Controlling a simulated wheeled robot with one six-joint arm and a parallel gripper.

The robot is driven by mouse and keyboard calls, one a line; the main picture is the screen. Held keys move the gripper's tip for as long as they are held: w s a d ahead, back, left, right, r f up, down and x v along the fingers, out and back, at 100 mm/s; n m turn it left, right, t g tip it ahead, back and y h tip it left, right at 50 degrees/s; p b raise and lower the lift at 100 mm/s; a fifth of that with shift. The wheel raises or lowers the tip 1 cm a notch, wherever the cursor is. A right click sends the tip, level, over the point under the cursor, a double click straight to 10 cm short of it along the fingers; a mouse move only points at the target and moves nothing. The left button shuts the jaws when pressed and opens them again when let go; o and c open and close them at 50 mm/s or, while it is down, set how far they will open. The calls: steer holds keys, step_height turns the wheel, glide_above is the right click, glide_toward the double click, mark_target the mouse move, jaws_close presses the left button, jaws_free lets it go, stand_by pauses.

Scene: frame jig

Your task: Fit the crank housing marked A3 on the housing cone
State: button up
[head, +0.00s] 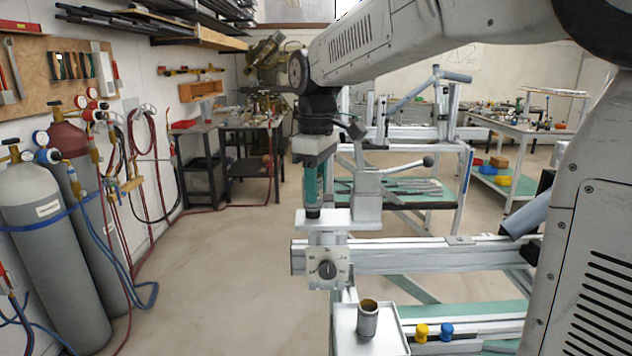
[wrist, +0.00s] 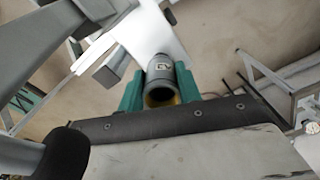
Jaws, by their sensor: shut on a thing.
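My gripper (head: 313,193) points down above the silver jig head (head: 342,222) at the left end of the rail. Its green fingers show in the wrist view (wrist: 161,92), shut on a grey hollow housing (wrist: 160,73) from both sides. A pale mark shows on the housing wall, too small to read as A3. In the head view the housing's lower end (head: 312,212) shows below the fingers, close to the jig head. I cannot tell whether it touches. I cannot make out the housing cone; the gripper and housing may hide it.
A similar grey metal cylinder (head: 367,320) stands on a white tray (head: 346,344) below the rail. A yellow peg (head: 421,333) and a blue peg (head: 446,331) are right of it. A clamp with a lever (head: 400,165) rises just right of my gripper. Gas cylinders (head: 50,240) stand far left.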

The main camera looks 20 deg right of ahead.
steer(key=shift+f, duration=1)
steer(key=o, duration=1.1)
steer(key=shift+r, duration=0.15)
step_height(320, 180, up, 8)
steer(key=shift+f, duration=0.2)
steer(key=s+r+n+t+h, duration=0.1)
steer(key=s+r+n, duration=0.1)
steer(key=s+r, duration=0.3)
steer(key=s+d+f+m+y, duration=0.1)
steer(key=s+d+f+m, duration=0.1)
steer(key=s+f+m, duration=0.9)
steer(key=s+f, duration=0.7)
steer(key=s, duration=0.4)
steer(key=shift+s+d+f, duration=0.25)
steer(key=shift+f, duration=0.1)
